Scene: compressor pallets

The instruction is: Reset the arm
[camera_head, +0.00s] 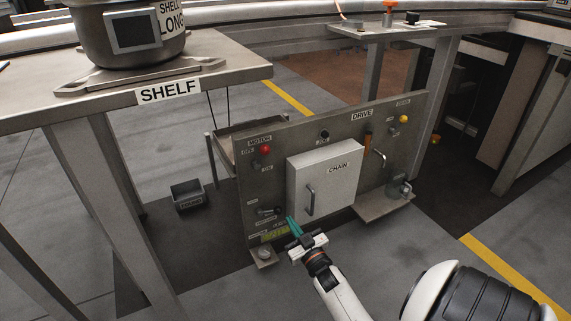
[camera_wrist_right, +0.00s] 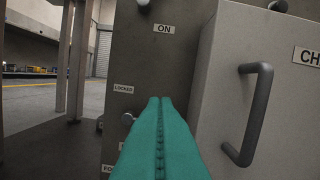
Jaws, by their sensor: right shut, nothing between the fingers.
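My right arm comes in from the bottom right of the head view. Its gripper (camera_head: 294,227) has teal fingers and is in front of the lower left part of the grey drive panel (camera_head: 225,185), just left of the white CHAIN door (camera_head: 329,164). In the right wrist view the teal fingers (camera_wrist_right: 160,135) are pressed together with nothing between them. They point at the panel (camera_wrist_right: 150,65) near the LOCKED label (camera_wrist_right: 123,89), left of the door handle (camera_wrist_right: 248,115). Whether they touch the panel I cannot tell. My left gripper is not in view.
A shelf table (camera_head: 232,66) with a large metal shell (camera_head: 92,40) stands at the left. A small dark bin (camera_head: 188,195) is on the floor. A black lever (camera_head: 268,211) and a small ledge (camera_head: 264,258) stick out near my gripper.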

